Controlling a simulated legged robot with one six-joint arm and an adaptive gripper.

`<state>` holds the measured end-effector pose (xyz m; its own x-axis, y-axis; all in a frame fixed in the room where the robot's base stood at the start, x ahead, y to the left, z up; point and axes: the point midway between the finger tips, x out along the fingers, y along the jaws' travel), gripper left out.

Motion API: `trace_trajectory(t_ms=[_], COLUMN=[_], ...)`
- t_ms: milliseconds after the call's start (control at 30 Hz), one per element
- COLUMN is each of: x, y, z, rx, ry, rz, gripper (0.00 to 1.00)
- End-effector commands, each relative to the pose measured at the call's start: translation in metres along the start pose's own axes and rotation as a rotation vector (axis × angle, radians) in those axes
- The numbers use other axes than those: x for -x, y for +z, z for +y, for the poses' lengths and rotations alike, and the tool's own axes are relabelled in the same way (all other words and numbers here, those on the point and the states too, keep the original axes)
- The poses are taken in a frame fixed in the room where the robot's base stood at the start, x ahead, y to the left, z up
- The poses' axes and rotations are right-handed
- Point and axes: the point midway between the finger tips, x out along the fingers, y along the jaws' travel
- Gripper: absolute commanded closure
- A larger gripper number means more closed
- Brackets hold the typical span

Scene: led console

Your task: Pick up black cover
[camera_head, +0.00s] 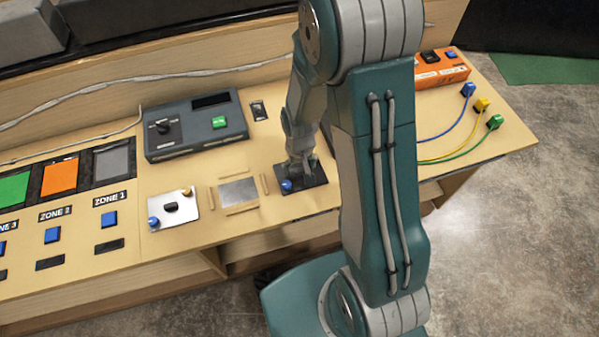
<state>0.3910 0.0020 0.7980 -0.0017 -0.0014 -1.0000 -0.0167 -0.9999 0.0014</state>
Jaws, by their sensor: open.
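The black cover (317,182) appears to be the flat dark plate lying on the wooden console top, left of my upright arm link. A blue knob (286,186) stands at its near left corner. My gripper (302,170) points down over the plate and is open around its middle. The fingers hide the plate's centre, so I cannot tell whether they touch anything there. The right part of the plate lies close to my arm link in the picture.
Left of the plate are a bare metal square (238,192) framed by wooden strips and a silver plate (168,221) with knobs. A grey control box (195,128) stands behind. The console's front edge is close.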

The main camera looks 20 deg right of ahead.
Motion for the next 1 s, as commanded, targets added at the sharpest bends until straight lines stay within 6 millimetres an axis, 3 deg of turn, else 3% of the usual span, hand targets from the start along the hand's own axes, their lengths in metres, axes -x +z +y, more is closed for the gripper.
trace_trajectory(t_ms=[300,333,500,533,1000], x=[-0.0074,-0.0074,-0.0074,-0.0075,-0.0046], y=[0.0,0.0,-0.0001,-0.0001,-0.0005], z=[-0.0002,-0.0002,-0.0002,-0.0002,-0.0002], rx=[-0.001,0.0,-0.001,-0.001,-0.001], ry=[0.0,0.0,0.0,0.0,0.0], rz=[0.001,0.001,0.001,0.001,0.0], gripper=[0.11,0.16,0.92,1.0,1.0])
